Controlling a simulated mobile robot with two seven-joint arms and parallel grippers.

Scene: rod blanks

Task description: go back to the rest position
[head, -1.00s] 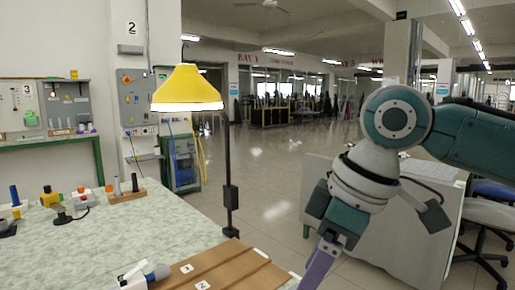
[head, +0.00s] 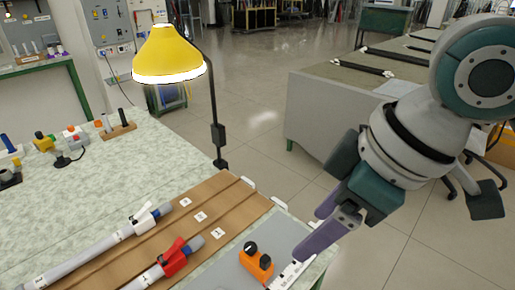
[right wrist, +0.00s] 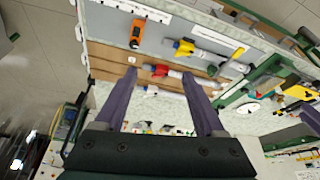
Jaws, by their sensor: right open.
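My right gripper (head: 312,228) hangs at the right of the head view, near the table's right edge. Its purple fingers are apart with nothing between them, as the right wrist view (right wrist: 159,76) also shows. Two grey rods lie on the brown grooved board (head: 228,210), one with a white clamp (head: 146,218) and one with a red clamp (head: 174,260). The red clamp also shows in the right wrist view (right wrist: 160,70), beyond the fingertips.
A yellow lamp (head: 168,55) stands at the table's far edge. Several small tools stand on the table's left. Open floor and a grey bench (head: 320,110) lie beyond the gripper.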

